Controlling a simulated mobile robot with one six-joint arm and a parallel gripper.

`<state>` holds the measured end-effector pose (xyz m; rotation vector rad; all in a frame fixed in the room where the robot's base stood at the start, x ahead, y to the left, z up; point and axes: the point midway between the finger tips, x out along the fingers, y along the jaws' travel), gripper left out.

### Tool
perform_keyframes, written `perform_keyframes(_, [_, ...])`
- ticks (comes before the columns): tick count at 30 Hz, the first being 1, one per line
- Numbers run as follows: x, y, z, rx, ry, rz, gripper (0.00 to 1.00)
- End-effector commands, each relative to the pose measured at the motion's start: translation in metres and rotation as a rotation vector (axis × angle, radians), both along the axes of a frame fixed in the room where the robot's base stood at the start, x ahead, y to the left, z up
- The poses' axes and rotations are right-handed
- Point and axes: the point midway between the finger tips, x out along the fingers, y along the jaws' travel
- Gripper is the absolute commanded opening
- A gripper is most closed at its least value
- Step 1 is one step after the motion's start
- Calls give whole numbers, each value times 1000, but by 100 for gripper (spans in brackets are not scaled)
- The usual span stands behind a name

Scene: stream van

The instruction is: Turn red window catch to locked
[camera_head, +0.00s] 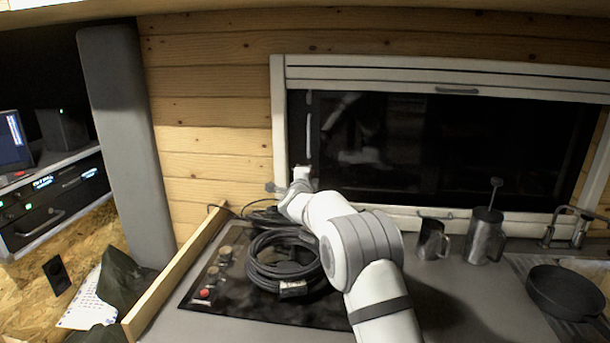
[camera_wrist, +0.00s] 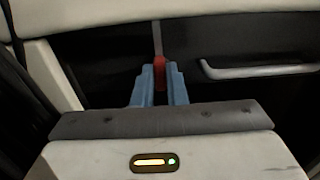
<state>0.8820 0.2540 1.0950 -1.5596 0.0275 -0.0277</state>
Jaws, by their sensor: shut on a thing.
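The red window catch (camera_wrist: 160,70) shows in the wrist view as a small red piece between the blue fingers of my gripper (camera_wrist: 159,72). The fingers are shut on it. Its visible part points up in that picture, in line with a thin grey strip on the dark window. In the head view my gripper (camera_head: 301,173) is at the lower left of the window (camera_head: 440,145), and the catch is hidden there by my gripper and arm. Which setting the catch is at cannot be told.
A coiled black cable (camera_head: 283,262) lies on the dark hob (camera_head: 230,290) below my arm. A metal jug (camera_head: 431,240) and a metal press pot (camera_head: 485,237) stand right of my arm. A black pan (camera_head: 565,292) is at the far right. A grey handle (camera_wrist: 255,71) is right of the fingers.

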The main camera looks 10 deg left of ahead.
Motion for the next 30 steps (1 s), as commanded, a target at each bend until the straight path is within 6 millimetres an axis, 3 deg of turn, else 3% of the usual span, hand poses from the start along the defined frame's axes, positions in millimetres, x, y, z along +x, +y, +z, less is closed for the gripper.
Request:
perform_keyframes(16, [0,1,-1,-28,2,2,0])
perform_keyframes(17, [0,1,-1,-28,2,2,13])
perform_keyframes(24, [0,1,-1,-27,2,1,32])
perform_keyframes(30, [0,1,0,-26,1,1,34])
